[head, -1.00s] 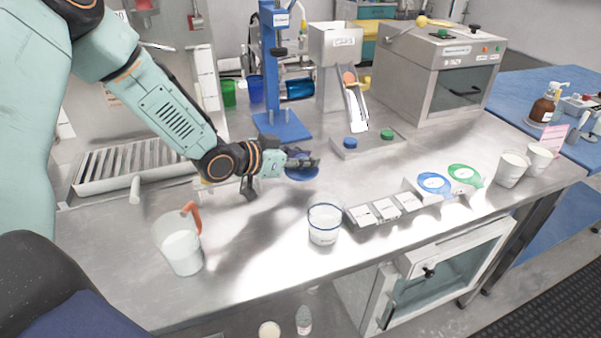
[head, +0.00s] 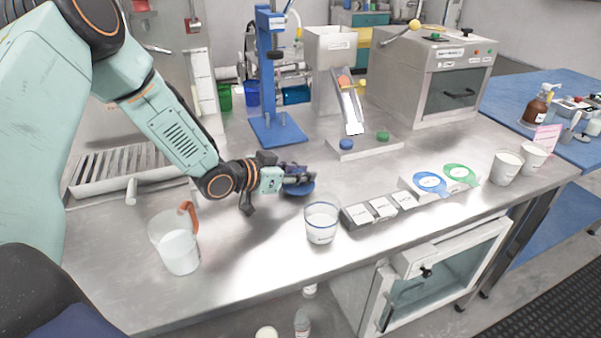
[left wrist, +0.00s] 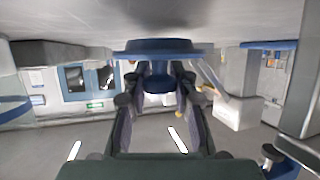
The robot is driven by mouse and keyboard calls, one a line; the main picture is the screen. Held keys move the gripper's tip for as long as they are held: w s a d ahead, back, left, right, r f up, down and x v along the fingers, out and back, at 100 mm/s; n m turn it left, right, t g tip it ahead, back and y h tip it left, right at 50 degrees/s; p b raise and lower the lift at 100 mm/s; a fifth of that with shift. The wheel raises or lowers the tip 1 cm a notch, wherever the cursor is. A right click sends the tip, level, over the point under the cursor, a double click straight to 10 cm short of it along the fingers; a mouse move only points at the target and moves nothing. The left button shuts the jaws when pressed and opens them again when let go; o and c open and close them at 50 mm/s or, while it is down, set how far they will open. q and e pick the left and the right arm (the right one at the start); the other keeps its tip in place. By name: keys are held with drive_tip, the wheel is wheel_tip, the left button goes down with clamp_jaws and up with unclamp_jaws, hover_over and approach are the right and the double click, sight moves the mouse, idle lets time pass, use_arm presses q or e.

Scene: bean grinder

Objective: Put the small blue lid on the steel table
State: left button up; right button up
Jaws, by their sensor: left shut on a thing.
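The small blue lid (head: 299,189) is in my left gripper (head: 300,179), low over the middle of the steel table (head: 240,290). In the left wrist view my left gripper (left wrist: 158,88) is shut on the knob of the blue lid (left wrist: 165,47). The flat lid lies between the fingers and the grey table surface (left wrist: 160,20). I cannot tell whether the lid touches the table. My right gripper is not in view.
A clear cup with a blue rim (head: 321,222) stands just in front of the lid. A jug with an orange handle (head: 176,243) stands at front left. A blue press stand (head: 278,131) is behind. Labelled blocks (head: 380,207) lie to the right.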

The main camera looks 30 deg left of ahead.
use_arm(q)
drive_tip(key=shift+s+f, duration=0.15)
drive_tip(key=shift+f, duration=0.05)
drive_tip(key=o, duration=0.9)
drive_tip(key=shift+s+d+f, duration=0.1)
drive_tip(key=shift+f, duration=0.1)
drive_tip(key=shift+o, duration=0.2)
drive_tip(key=shift+r+p, duration=0.35)
drive_tip(key=shift+r, duration=0.15)
drive_tip(key=shift+a+r, duration=0.2)
drive_tip(key=shift+a, duration=0.05)
drive_tip(key=p+v, duration=0.1)
drive_tip(key=v, duration=0.1)
drive_tip(key=p+v, duration=0.1)
drive_tip(key=v, duration=0.1)
drive_tip(key=shift+s+a+r, duration=0.1)
drive_tip(key=shift+s+r, duration=0.15)
drive_tip(key=shift+r, duration=0.15)
drive_tip(key=shift+s+a+r+p, duration=0.25)
drive_tip(key=shift+s+a+p, duration=0.15)
drive_tip(key=shift+s+p, duration=0.25)
drive_tip(key=shift+s+a+r, duration=0.1)
drive_tip(key=shift+s+r, duration=0.05)
drive_tip(key=shift+s, duration=0.2)
